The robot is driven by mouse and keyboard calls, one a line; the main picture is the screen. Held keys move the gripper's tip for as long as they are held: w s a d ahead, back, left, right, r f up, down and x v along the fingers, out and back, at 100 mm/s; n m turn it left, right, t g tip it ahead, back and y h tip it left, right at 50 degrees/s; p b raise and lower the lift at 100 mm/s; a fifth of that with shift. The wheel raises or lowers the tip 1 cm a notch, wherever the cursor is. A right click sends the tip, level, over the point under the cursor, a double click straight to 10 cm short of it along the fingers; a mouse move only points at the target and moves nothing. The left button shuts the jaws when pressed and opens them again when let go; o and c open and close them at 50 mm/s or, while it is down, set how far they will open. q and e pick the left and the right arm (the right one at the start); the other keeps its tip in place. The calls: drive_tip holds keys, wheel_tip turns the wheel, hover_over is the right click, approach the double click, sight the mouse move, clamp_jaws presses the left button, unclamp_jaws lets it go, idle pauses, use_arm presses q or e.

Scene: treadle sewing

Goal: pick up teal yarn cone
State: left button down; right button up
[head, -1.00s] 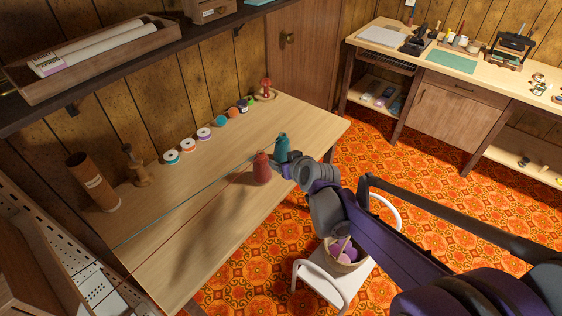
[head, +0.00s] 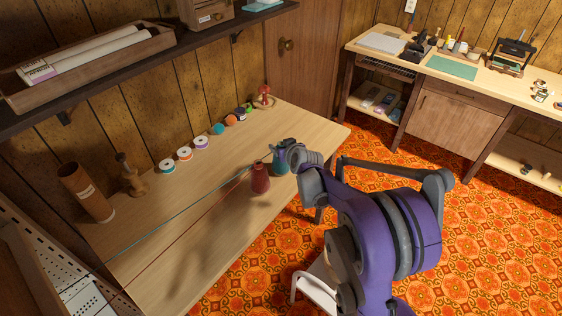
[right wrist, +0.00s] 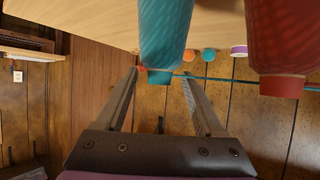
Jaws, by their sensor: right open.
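The teal yarn cone (head: 280,166) stands upright on the wooden table near its right front edge, partly hidden by my right gripper (head: 283,147). My right gripper is at the cone's upper part. In the right wrist view, which is upside down, the teal cone (right wrist: 165,28) is large, with its narrow top lined up with the gap between the two spread fingers (right wrist: 160,75). I cannot tell whether the fingers touch it. A dark red cone (head: 260,178) stands just left of it and also shows in the right wrist view (right wrist: 284,35). My left gripper is out of view.
Thread spools (head: 185,153) line the back of the table (head: 215,210). A brown cylinder (head: 88,193) and a wooden spindle (head: 130,175) stand at the left. Teal and red threads stretch across the top. A white chair (head: 312,285) is in front; a shelf (head: 150,60) hangs above.

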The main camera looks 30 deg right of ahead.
drive_tip(key=shift+w+d+f, duration=0.1)
drive_tip(key=shift+w+f, duration=0.25)
drive_tip(key=shift+w, duration=0.2)
clamp_jaws()
